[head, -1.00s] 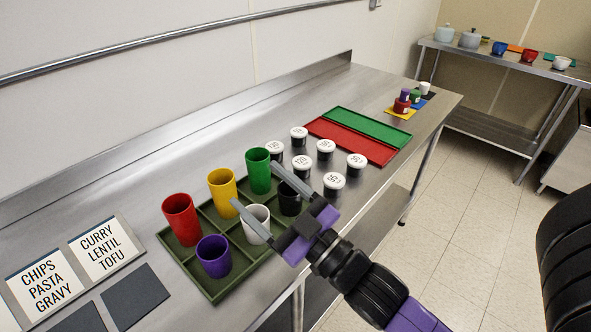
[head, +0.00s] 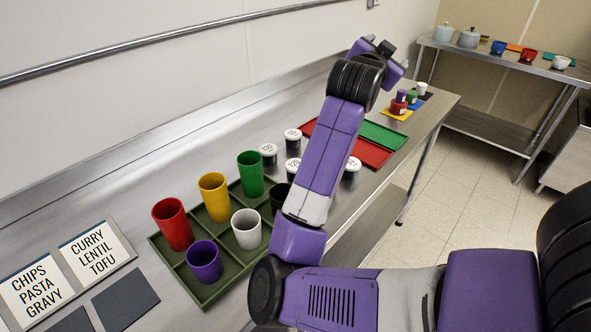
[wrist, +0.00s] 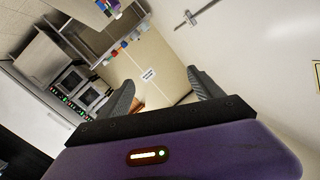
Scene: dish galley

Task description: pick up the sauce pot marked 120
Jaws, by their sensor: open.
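Several sauce pots with white lids and dark bodies stand on the steel counter. In the head view one pot (head: 268,152) is at the left, one (head: 292,135) behind it, one (head: 293,168) nearer and one (head: 351,165) to the right of my arm. My arm hides others. The lid numbers are too small or turned to read surely, so I cannot tell which is marked 120. My gripper (head: 387,50) is raised high above the counter's far part, away from the pots. In the wrist view my gripper (wrist: 161,90) is open and empty, and no pot shows.
A green divided tray (head: 209,290) with coloured cups stands left of the pots. Red (head: 372,154) and green (head: 385,134) trays lie beyond them. Small coloured pots (head: 398,103) stand at the counter's far end. A second table (head: 510,65) is at the back right.

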